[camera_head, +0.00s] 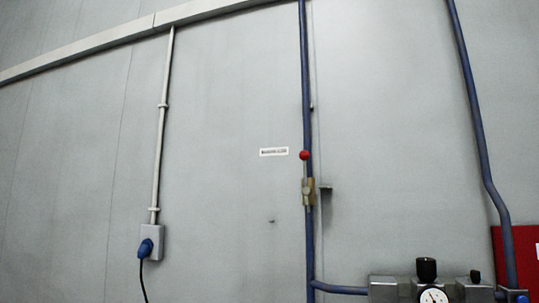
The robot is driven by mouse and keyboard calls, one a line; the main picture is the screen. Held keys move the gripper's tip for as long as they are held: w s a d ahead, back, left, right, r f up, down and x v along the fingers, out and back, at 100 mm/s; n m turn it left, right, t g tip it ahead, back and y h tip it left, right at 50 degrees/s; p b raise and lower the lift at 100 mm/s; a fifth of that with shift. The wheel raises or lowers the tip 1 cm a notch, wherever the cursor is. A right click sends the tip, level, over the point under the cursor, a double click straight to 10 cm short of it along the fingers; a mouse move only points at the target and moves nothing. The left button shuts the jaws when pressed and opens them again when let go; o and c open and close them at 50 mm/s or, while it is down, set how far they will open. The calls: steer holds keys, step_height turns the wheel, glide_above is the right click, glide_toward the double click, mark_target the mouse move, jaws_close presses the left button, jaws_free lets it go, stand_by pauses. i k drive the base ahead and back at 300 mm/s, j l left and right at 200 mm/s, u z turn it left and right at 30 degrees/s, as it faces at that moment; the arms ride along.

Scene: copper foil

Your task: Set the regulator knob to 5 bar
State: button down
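The black regulator knob (427,269) stands upright on top of a grey metal regulator body (390,290) at the lower right of the head view. A round white gauge (433,296) with a dark needle sits just below the knob, and its lower part is cut off by the frame edge. The scale is too small to read. A smaller black knob or cap (475,276) stands to the right on the same assembly. My gripper is not in view.
A blue pipe (308,100) with a brass valve (308,191) and red ball (304,155) runs down the grey wall. Another blue pipe (470,95) runs down at right, near a red panel (528,255). A socket box (153,240) holds a blue plug (145,249).

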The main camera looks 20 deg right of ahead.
mark_target(426, 268)
steer(key=z, duration=0.95)
